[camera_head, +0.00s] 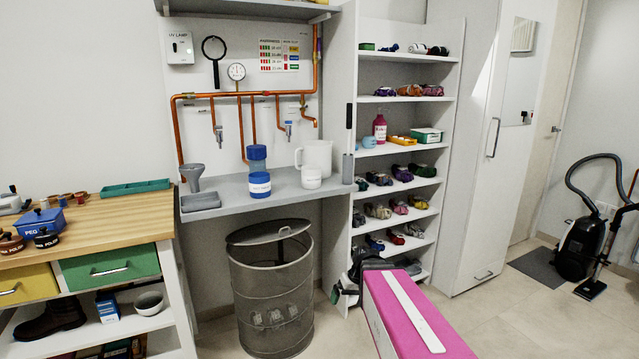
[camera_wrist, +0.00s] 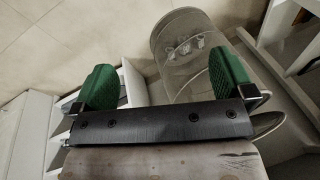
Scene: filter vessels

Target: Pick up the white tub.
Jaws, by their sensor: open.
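The white tub (camera_head: 311,177) is a small, short, round container with a label on its front. It stands upright on the grey wall shelf (camera_head: 285,190), right of the blue-and-white jar (camera_head: 259,184) and in front of a white jug (camera_head: 318,155). My gripper (camera_wrist: 165,82) is open and empty, with green pads on both fingers. In the head view my arm comes in from the bottom right, with its end low beside the tall shelf unit, below and right of the tub. The tub does not show in the wrist view.
A wire-mesh bin (camera_head: 271,293) with a tilted lid stands under the wall shelf. A grey funnel (camera_head: 192,177) stands left on the shelf, with copper pipes and taps above. The tall shelf unit (camera_head: 405,72) rises close on the right. Open floor lies further right.

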